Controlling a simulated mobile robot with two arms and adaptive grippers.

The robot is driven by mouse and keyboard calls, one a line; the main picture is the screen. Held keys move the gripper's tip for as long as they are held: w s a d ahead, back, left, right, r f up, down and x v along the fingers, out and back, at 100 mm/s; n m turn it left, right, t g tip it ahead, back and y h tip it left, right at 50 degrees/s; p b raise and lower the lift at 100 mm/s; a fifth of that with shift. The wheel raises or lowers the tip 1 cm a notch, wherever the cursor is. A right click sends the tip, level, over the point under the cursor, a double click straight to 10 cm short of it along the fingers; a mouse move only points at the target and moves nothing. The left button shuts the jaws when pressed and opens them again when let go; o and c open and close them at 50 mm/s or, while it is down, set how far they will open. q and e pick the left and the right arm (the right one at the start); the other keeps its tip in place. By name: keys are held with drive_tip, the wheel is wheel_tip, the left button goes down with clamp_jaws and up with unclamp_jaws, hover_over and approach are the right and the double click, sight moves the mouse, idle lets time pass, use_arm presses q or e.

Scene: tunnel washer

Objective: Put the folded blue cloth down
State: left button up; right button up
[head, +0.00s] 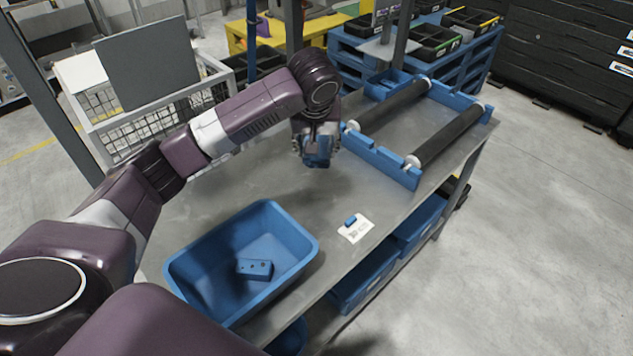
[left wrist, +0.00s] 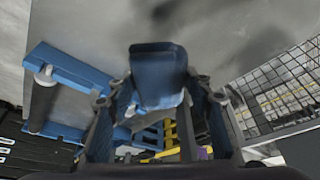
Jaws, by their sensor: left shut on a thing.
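My left gripper (head: 317,150) is over the far part of the grey metal table (head: 235,170), left of the roller stand. It is shut on the folded blue cloth (head: 319,159), which hangs below the fingers. In the left wrist view the cloth (left wrist: 158,72) sits between the two fingers (left wrist: 160,105), with the grey tabletop beyond it. A soft dark shadow shows on the tabletop there. The cloth appears to be held above the table; the exact gap is hard to tell. My right gripper is not in either view.
A blue bin (head: 190,272) with a blue block (head: 255,269) inside stands at the near left. A white card (head: 356,229) with a small blue piece (head: 350,220) lies near the right edge. The blue roller stand (head: 385,160) fills the far right. The table's middle is clear.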

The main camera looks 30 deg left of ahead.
use_arm(q)
hover_over(317, 189)
drive_tip(key=s, duration=0.2)
wheel_tip(317, 189, down, 5)
drive_tip(key=f, duration=0.3)
drive_tip(key=shift+w+d+f, duration=0.3)
drive_tip(key=shift+f, duration=0.35)
wheel_tip(317, 189, down, 4)
drive_tip(key=shift+r, duration=0.25)
drive_tip(key=shift+f, duration=0.15)
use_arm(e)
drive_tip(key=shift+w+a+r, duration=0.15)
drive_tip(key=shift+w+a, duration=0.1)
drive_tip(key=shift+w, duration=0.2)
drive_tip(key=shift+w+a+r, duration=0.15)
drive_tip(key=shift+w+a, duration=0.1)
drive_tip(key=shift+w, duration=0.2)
use_arm(q)
drive_tip(key=shift+f, duration=0.1)
drive_tip(key=o, duration=0.8)
drive_tip(key=shift+c, duration=0.2)
drive_tip(key=shift+o, duration=1.3)
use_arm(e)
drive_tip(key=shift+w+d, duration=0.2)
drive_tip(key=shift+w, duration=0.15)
